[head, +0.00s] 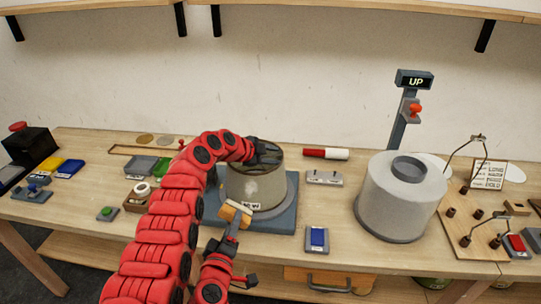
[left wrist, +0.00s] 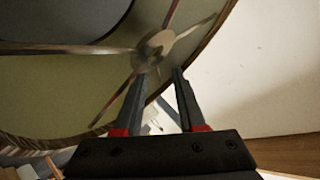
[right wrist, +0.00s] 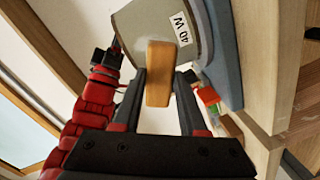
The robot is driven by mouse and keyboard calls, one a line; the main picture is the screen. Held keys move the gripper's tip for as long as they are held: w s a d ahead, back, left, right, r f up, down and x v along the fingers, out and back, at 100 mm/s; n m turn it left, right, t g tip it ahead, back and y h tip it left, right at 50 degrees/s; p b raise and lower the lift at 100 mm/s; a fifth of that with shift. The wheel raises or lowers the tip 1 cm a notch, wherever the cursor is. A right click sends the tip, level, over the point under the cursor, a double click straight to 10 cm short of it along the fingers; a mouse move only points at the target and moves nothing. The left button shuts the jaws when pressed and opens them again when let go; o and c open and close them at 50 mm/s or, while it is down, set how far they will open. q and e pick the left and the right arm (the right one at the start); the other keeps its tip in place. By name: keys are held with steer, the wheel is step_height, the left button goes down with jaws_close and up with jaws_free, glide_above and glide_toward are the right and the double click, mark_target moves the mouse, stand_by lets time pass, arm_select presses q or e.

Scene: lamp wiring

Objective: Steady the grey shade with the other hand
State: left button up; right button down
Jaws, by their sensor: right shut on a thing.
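The grey shade (head: 262,188) stands upright on a blue-grey base (head: 285,218), with a white label low on its front. My left gripper (head: 268,153) is at the shade's top rim with its fingers apart. The left wrist view shows the open fingers (left wrist: 160,75) over the rim and the spokes (left wrist: 155,45) inside the shade. My right gripper (head: 234,226) is shut on a tan wooden block (right wrist: 160,70) in front of the shade's lower left side. I cannot tell whether the block touches the shade (right wrist: 150,25).
A large pale drum (head: 400,205) stands to the right, before a post with an "UP" sign (head: 414,80). A blue-topped switch (head: 317,238) lies at the front edge. A wooden board with wire stands (head: 470,225) is at far right. My left arm crosses the bench's left part.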

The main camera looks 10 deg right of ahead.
arm_select(q)
steer(key=shift+c, duration=0.3)
jaws_close()
steer(key=shift+f, duration=0.1)
stand_by(3.7)
